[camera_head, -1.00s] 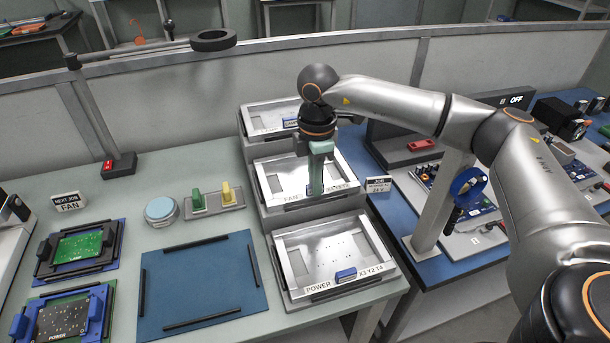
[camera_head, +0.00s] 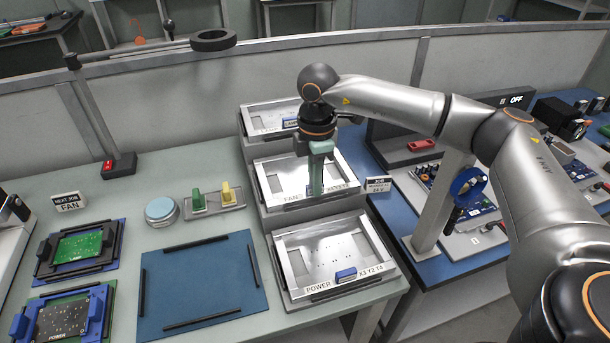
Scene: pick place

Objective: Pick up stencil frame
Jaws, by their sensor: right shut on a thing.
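Three silver stencil frames lie in a stepped grey rack. The middle one is the FAN stencil frame (camera_head: 268,178), the front one is the POWER stencil frame (camera_head: 318,252), and the back one (camera_head: 268,118) is partly behind my arm. My right gripper (camera_head: 317,191) points down at the front edge of the FAN frame and is shut on it, around where its blue handle is; the fingers hide most of the grip. The FAN frame still appears to lie flat in its rack step. My left gripper is out of view.
A blue mat (camera_head: 200,285) with black bars lies left of the rack. Two board fixtures (camera_head: 80,250) (camera_head: 65,318), a round tin (camera_head: 161,210) and green and yellow-handled tools (camera_head: 214,199) stand nearby. A partition wall (camera_head: 180,110) runs behind.

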